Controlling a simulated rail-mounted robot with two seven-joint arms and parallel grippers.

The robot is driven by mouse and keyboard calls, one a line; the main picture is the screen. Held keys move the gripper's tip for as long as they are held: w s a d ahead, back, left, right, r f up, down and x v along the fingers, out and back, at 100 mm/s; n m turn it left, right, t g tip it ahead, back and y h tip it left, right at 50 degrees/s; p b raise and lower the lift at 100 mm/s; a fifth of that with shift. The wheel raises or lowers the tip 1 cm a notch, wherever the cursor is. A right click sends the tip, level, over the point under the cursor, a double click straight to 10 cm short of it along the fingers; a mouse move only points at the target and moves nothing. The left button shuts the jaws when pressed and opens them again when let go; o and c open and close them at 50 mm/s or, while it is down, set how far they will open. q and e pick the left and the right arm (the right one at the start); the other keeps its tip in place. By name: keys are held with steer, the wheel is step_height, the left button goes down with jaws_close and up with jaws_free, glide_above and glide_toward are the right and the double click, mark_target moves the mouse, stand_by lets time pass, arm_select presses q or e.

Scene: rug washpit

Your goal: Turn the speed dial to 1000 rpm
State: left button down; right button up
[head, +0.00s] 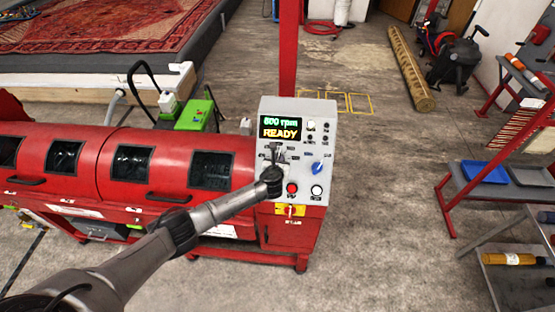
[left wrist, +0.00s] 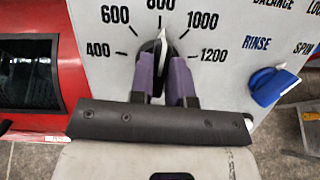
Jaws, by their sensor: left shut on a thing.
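The speed dial (left wrist: 161,44) is a dark knob with a white pointer on the grey control panel (head: 328,135). In the left wrist view its printed scale shows 400, 600, 800, 1000 and 1200, and the pointer points up at 800. My left gripper (left wrist: 163,78) is shut on the dial, one purple-grey finger on each side. In the head view my left gripper (head: 273,166) hides most of the dial. The display (head: 280,127) reads READY under a green rpm figure that looks like 800. My right gripper is not in view.
A blue selector knob (head: 318,168) sits right of the dial, pointing near RINSE in the left wrist view. Below are a red button (head: 292,188), a white button (head: 317,190) and a red-yellow switch (head: 290,210). The red machine drum (head: 125,165) is at left.

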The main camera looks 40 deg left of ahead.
arm_select(q)
steer(key=m+p, duration=0.2)
steer(key=m+h+p, duration=0.1)
steer(key=shift+r+m, duration=0.25)
steer(key=shift+m, duration=0.05)
steer(key=shift+d+f+m+t+h+p, duration=0.15)
steer(key=shift+m+h+p, duration=0.2)
steer(key=shift+m+p, duration=0.5)
steer(key=shift+a+f+m+t+h+p, duration=0.15)
steer(key=shift+m+h+p, duration=0.3)
steer(key=shift+m, duration=0.6)
steer(key=c, duration=1.1)
jaws_free()
